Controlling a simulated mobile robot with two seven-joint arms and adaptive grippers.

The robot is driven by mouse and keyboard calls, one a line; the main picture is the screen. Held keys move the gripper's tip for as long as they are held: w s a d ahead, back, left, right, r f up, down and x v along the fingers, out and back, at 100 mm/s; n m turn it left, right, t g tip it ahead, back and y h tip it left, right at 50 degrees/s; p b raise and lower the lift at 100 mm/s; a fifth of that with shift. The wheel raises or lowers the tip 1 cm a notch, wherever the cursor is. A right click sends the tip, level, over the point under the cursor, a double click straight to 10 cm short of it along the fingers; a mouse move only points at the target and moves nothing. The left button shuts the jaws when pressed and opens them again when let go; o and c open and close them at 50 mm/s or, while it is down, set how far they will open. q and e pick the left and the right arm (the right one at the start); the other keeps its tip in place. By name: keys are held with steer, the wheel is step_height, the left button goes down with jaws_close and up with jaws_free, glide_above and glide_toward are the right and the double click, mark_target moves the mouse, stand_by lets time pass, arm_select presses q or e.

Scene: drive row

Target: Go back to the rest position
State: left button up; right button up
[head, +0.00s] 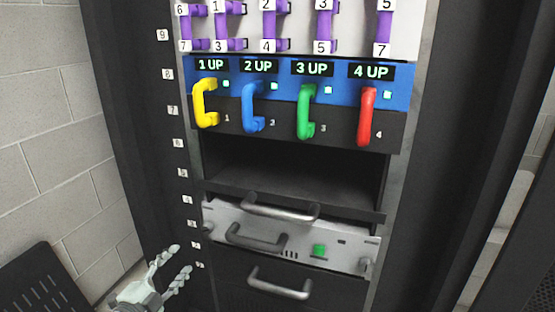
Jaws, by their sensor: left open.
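My left gripper (172,268) is at the lower left of the head view, beside the left frame of the rack. Its two pale fingers are apart, and nothing shows between them. It touches no handle that I can see. My right gripper is not in the picture.
The dark rack (140,110) holds a blue panel (290,85) with yellow (203,105), blue (252,108), green (306,112) and red (367,115) handles. Below are an open bay (290,165), a grey unit (340,250) and a drawer handle (280,283). A black perforated panel (45,285) stands at lower left.

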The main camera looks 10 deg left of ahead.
arm_select(q)
steer(key=s+d+f+n+g+y+p, duration=0.1)
steer(key=s+f+n+g, duration=0.3)
steer(key=s, duration=0.5)
steer(key=s+d+f+n+g+y+p, duration=0.2)
steer(key=s+f+n+g, duration=0.3)
steer(key=s, duration=0.4)
steer(key=s+d+f+n+g+y+p, duration=0.1)
steer(key=s+f+n+g, duration=0.3)
steer(key=s, duration=0.4)
steer(key=shift+s+d+f+n+g+p, duration=0.3)
steer(key=shift+s+d+g+p, duration=0.1)
steer(key=shift+d+g+p, duration=0.25)
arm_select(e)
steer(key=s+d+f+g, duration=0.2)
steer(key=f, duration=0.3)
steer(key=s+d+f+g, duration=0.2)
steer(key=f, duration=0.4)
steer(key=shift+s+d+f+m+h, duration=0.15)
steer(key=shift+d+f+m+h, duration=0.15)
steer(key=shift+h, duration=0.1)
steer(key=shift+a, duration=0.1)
